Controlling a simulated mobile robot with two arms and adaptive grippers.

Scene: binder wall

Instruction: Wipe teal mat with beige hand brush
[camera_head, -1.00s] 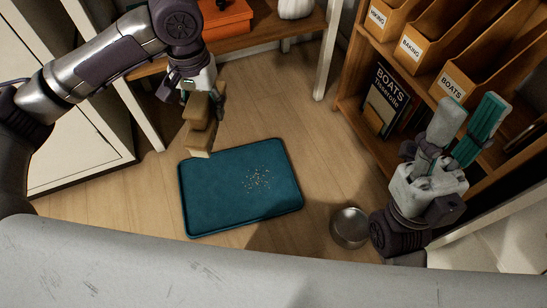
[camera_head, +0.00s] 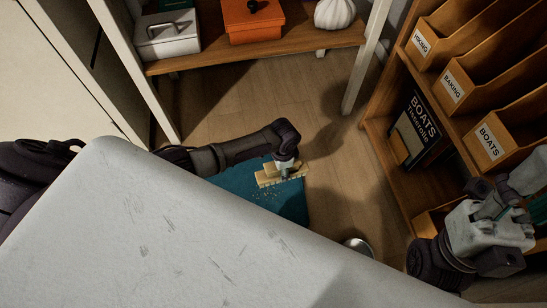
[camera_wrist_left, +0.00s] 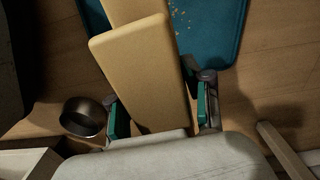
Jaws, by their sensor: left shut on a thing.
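The teal mat (camera_head: 234,180) lies on the floor, its near part hidden behind my own pale body in the head view. Pale crumbs (camera_head: 265,193) lie on it. My left gripper (camera_head: 287,168) is shut on the beige hand brush (camera_head: 268,181), over the mat's far right part; I cannot tell if the bristles touch the mat. In the left wrist view, the brush (camera_wrist_left: 140,62) sits between the gripper's teal pads (camera_wrist_left: 162,112), with the mat (camera_wrist_left: 215,28) and some crumbs beyond. My right gripper (camera_head: 532,190) is open and appears empty, partly cut off at the right edge.
A metal bowl (camera_head: 357,245) stands on the floor right of the mat. A wooden shelf with labelled binders (camera_head: 488,141) is at right. A low bench (camera_head: 310,43) with an orange box (camera_head: 252,20) and a white box (camera_head: 167,36) stands behind. Floor between bench and mat is clear.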

